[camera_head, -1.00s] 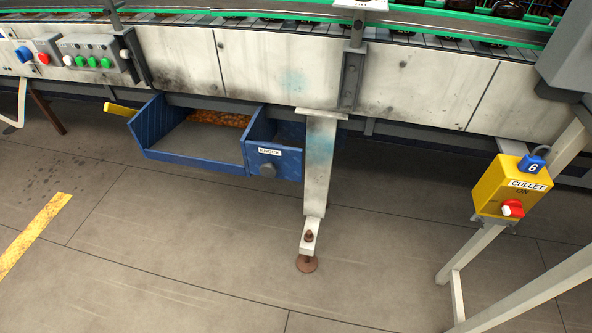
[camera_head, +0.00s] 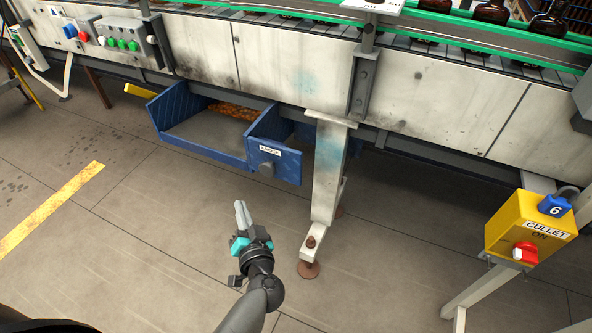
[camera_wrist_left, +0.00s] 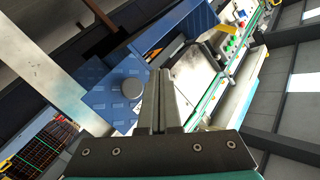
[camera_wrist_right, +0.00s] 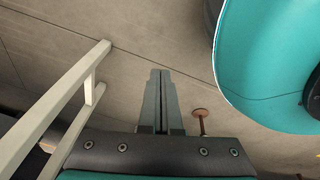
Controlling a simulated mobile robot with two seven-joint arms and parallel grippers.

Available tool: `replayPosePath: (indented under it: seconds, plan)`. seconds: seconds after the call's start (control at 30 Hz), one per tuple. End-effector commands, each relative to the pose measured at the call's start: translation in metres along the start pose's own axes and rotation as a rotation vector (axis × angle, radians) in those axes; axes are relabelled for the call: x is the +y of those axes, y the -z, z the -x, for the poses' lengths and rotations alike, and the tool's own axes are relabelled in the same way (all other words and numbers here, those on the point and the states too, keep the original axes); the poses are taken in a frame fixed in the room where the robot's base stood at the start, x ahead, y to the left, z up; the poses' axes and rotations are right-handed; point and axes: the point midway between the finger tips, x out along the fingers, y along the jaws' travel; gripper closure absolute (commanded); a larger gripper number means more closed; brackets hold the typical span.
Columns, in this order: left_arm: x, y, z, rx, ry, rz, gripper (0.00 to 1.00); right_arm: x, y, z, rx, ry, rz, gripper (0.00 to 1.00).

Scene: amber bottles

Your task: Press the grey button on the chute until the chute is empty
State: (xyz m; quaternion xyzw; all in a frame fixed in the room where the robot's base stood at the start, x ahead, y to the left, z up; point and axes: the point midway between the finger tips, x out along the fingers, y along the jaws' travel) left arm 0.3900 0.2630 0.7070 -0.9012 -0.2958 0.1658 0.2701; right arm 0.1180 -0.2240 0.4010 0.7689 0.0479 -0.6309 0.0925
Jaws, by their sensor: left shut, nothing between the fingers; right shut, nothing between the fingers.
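The blue chute (camera_head: 195,135) hangs under the conveyor, left of a white support leg. Amber pieces (camera_head: 232,111) lie at the back of its open tray. The grey button (camera_head: 266,169) is on the chute's blue front box, below a white label. My left gripper (camera_head: 241,212) is shut and empty, below the button and apart from it, over the floor. In the left wrist view the grey button (camera_wrist_left: 132,88) is just left of the shut fingers (camera_wrist_left: 162,85). My right gripper (camera_wrist_right: 160,85) is shut and empty in the right wrist view, with floor beyond it; the head view does not show it.
A yellow box labelled CULLET (camera_head: 525,228) with a red switch stands on a frame at the right. The white support leg (camera_head: 327,180) is right of the chute. A button panel (camera_head: 122,40) is at upper left. Brown bottles (camera_head: 490,12) stand on the conveyor. The floor in front is clear.

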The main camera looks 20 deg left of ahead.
Motion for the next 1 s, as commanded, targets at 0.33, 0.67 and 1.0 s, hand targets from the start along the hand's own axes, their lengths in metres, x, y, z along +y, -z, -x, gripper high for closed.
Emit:
replayPosePath:
  seconds: [0.33,0.67,1.0]
  plan:
    - [-0.006,0.001,-0.001,-0.024,0.024,-0.008,1.00,0.000,0.005,0.000,0.007,0.000,-0.001,1.00]
    - [-0.002,0.003,-0.005,-0.023,0.023,-0.006,1.00,-0.003,0.011,-0.002,0.009,0.003,-0.002,1.00]
    - [0.012,0.015,-0.024,-0.022,0.022,-0.007,1.00,-0.017,0.042,0.005,0.016,0.020,-0.006,1.00]
